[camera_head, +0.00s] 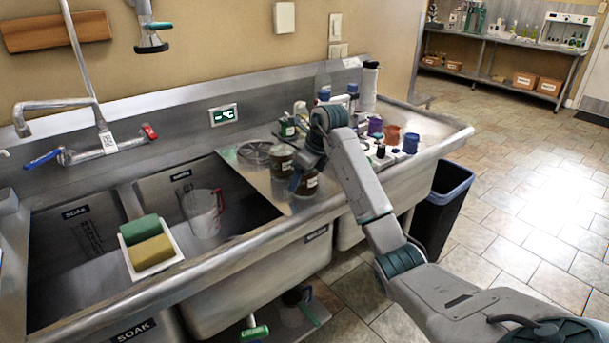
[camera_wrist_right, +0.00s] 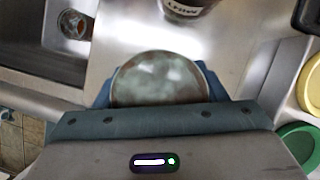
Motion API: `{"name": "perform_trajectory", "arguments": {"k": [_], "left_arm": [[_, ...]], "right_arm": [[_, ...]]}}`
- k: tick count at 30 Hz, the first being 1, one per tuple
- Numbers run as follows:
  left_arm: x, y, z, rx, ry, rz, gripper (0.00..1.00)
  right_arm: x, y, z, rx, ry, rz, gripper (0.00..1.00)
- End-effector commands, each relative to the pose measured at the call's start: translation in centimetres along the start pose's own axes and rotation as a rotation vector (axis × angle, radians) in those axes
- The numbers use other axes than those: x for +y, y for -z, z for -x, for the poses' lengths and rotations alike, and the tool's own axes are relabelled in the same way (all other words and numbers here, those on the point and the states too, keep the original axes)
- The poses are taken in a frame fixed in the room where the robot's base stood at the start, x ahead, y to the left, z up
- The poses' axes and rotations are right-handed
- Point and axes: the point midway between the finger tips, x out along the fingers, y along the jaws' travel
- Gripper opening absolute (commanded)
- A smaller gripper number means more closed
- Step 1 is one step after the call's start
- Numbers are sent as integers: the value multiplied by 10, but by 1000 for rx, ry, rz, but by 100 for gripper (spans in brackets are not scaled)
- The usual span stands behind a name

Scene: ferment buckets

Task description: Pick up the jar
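A dark jar with a pale label (camera_head: 306,186) stands out below my right gripper (camera_head: 308,172), near the front edge of the steel counter. In the right wrist view, its round, mottled grey-green top (camera_wrist_right: 160,80) sits between the blue fingers, which lie close against both sides. The gripper appears shut on this jar. I cannot tell whether its base touches the counter. A second similar dark jar (camera_head: 281,160) stands just behind and left; part of it shows at the top of the right wrist view (camera_wrist_right: 190,8). My left gripper is not in view.
Small bottles and an orange cup (camera_head: 391,135) crowd the counter right of the gripper. A black bin (camera_head: 440,208) stands beyond the counter edge.

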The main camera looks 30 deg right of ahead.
Motion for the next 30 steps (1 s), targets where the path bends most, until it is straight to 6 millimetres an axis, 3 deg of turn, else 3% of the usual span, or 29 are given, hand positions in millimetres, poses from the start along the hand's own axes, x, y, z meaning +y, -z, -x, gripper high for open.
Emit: {"name": "perform_trajectory", "arguments": {"k": [1, 3, 4, 14, 23, 30], "left_arm": [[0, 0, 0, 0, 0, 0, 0], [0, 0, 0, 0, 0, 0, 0], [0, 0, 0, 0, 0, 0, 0], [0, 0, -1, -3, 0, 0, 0], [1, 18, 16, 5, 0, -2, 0], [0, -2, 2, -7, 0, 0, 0]], "right_arm": [[0, 0, 0, 0, 0, 0, 52], [0, 0, 0, 0, 0, 0, 39], [0, 0, 0, -1, 0, 0, 37], [0, -2, 4, -2, 1, 0, 37], [0, -15, 35, -4, 2, 1, 37], [19, 16, 52, 1, 2, 0, 37]]}}
